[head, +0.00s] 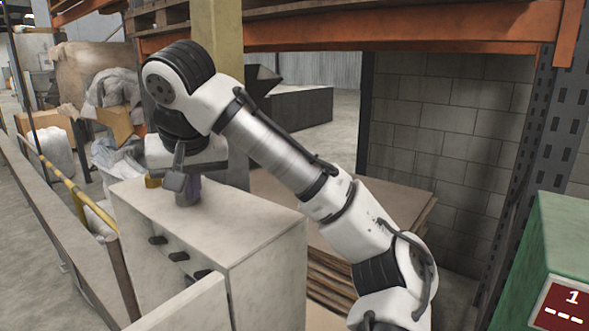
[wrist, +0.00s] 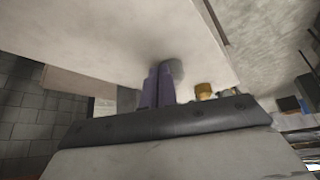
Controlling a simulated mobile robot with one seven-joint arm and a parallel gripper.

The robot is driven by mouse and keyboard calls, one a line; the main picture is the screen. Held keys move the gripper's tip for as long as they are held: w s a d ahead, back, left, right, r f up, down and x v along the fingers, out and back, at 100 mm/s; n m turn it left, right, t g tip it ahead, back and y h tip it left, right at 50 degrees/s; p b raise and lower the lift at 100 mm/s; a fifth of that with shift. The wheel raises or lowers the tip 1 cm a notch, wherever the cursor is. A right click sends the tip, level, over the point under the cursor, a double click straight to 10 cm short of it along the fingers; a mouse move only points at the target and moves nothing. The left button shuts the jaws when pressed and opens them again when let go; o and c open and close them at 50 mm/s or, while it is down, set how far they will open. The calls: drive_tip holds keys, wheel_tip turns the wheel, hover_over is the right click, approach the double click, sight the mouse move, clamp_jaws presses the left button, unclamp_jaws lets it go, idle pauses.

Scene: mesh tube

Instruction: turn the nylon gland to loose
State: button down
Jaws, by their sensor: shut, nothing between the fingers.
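My gripper (head: 189,194) points down at the top of a pale box-like cabinet (head: 262,232), near its back left part. In the wrist view its two purple fingers (wrist: 159,86) are together, with nothing seen between them, and their tips are close to the pale surface. I cannot tell whether they touch it. A brass-coloured fitting (wrist: 204,91) stands just to the right of the fingers, with a dull greyish fitting (wrist: 227,93) beyond it, partly hidden by my gripper body. The brass fitting (head: 153,181) also shows left of the gripper. I cannot make out which fitting is the nylon gland.
A pale panel (head: 185,308) stands in front. A green box with a red display (head: 566,304) is at the right. Stacked boards (head: 330,285) lie behind the cabinet. The cabinet's top is otherwise clear.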

drive_tip(key=shift+s+d, duration=0.15)
drive_tip(key=shift+d, duration=0.05)
drive_tip(key=shift+s, duration=0.1)
wheel_tip(320, 180, up, 6)
idle(0.4)
